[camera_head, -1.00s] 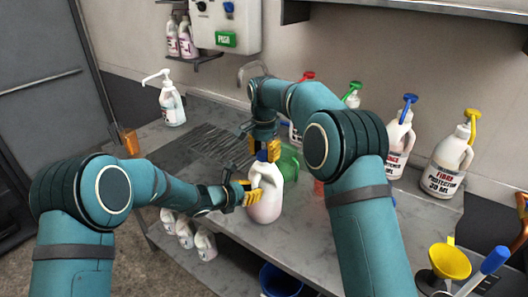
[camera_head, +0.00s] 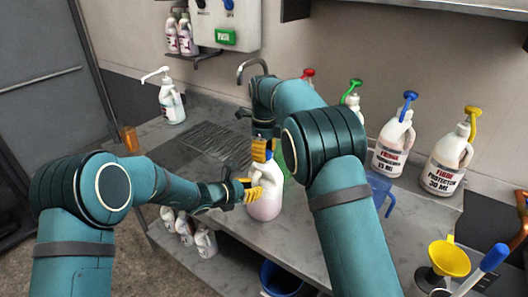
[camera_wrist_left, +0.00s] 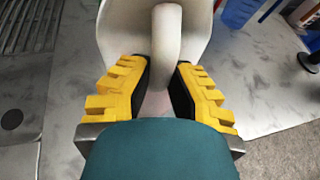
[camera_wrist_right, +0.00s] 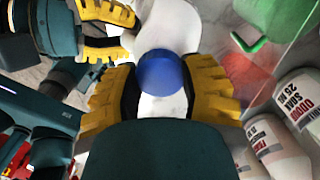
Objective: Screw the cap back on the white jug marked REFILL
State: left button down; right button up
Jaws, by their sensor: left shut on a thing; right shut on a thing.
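The white jug (camera_head: 265,203) stands upright at the front of the grey bench; its REFILL marking cannot be read. My left gripper (camera_head: 247,191) is shut on the jug's handle, and the left wrist view shows the handle (camera_wrist_left: 167,45) between its yellow fingers. My right gripper (camera_head: 263,150) points down over the jug's mouth and is shut on the blue cap (camera_wrist_right: 160,72). The cap also shows at the top of the jug in the head view (camera_head: 269,155). I cannot tell whether it is threaded, as the fingers hide the neck.
White pump bottles with blue (camera_head: 393,145) and yellow (camera_head: 448,160) tops stand along the wall to the right. A blue measuring jug (camera_head: 379,187) is behind my right arm. A yellow funnel (camera_head: 449,260) is at the front right. An orange cup (camera_head: 131,140) is at left.

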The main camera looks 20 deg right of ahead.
jog(key=m, duration=0.6)
jog(key=shift+a, duration=0.1)
jog(key=m, duration=0.4)
jog(key=shift+m, duration=0.3)
jog(key=o, duration=0.7)
jog(key=shift+r, duration=2.25)
